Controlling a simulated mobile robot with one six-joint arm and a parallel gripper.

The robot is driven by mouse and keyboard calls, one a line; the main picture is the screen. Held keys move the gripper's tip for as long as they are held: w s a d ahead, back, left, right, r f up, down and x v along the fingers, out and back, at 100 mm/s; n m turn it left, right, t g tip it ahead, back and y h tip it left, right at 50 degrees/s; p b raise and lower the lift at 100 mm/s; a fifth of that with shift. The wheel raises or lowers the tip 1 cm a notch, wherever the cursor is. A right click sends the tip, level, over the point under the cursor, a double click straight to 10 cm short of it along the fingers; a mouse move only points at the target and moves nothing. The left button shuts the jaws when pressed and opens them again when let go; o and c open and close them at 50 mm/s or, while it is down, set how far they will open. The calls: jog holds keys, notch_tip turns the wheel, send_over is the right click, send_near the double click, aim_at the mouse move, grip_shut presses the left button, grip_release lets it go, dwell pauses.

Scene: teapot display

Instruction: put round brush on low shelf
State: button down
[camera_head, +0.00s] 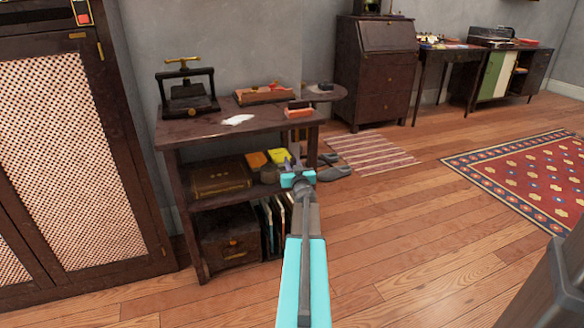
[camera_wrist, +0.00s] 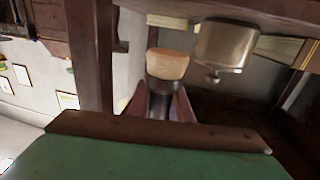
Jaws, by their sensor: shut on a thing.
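The round brush (camera_wrist: 168,65) shows in the wrist view as a short cylinder with a pale tan end and a dark lower part. My gripper (camera_wrist: 164,98) is shut on it, with one finger on each side. In the head view my gripper (camera_head: 293,162) is at the right end of the dark wooden stand, at the height of its low shelf (camera_head: 212,200). I cannot make out the brush in the head view. I cannot tell whether it touches the shelf.
A metal pot (camera_wrist: 225,45) is close beside the brush in the wrist view. Upright folders (camera_head: 272,222) stand below. The stand's top (camera_head: 220,125) overhangs the shelf; open floor lies right.

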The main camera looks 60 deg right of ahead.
jog(key=shift+w+d+f+b, duration=0.15)
jog(key=shift+w+d+b, duration=0.3)
jog(key=shift+d, duration=0.6)
jog(key=shift+w+d+f+b, duration=0.15)
jog(key=shift+w+d, duration=0.5)
jog(key=shift+d, duration=0.4)
jog(key=shift+f+b, duration=1.55)
jog(key=shift+f, duration=0.2)
jog(key=shift+f, duration=0.1)
jog(key=c, duration=1.6)
grip_release()
